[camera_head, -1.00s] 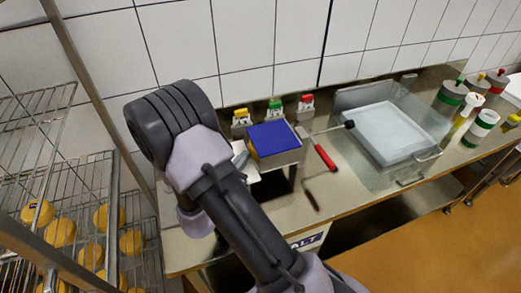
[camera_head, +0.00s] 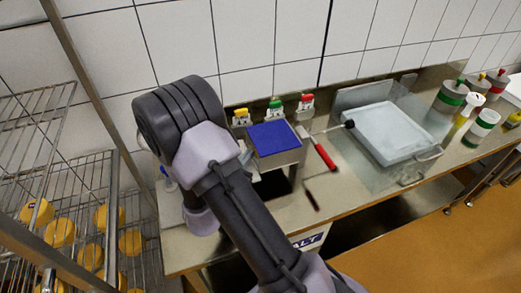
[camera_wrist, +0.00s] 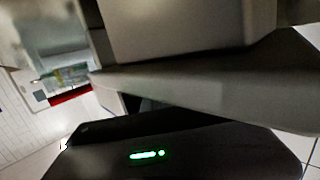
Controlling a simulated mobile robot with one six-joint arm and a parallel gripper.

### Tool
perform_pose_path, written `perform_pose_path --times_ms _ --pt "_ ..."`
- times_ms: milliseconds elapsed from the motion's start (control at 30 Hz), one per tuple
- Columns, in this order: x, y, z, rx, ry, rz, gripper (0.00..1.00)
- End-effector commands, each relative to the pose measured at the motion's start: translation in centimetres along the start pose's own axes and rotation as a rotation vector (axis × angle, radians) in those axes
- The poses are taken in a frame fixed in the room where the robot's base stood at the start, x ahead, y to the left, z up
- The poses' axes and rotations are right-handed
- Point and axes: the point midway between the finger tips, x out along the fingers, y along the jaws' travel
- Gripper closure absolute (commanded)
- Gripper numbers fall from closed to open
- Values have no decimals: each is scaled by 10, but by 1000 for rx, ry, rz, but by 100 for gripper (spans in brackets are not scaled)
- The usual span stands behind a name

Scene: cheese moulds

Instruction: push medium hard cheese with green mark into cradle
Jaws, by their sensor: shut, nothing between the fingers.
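Several yellow cheeses (camera_head: 60,232) lie on the wire rack at the left of the head view. I cannot tell which one carries a green mark. No cradle is clearly recognisable. In the head view my arm covers the near part of the counter and hides my gripper. In the blurred wrist view my gripper (camera_wrist: 125,102) shows close up as grey and dark parts. It is shut, with no cheese seen at it.
A blue-topped block (camera_head: 273,138) stands right of my arm. Behind it are small white items with yellow, green (camera_head: 275,109) and red tops. A red-handled tool (camera_head: 325,157) and a pale tray (camera_head: 393,132) lie further right. Several canisters (camera_head: 450,97) stand at the far right.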

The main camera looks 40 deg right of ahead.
Motion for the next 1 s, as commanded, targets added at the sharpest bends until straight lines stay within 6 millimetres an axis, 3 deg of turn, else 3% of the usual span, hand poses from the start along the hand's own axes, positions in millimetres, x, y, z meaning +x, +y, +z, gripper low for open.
perform_pose_path --times_ms 1000 --pt "11 12 -1 1 0 2 100"
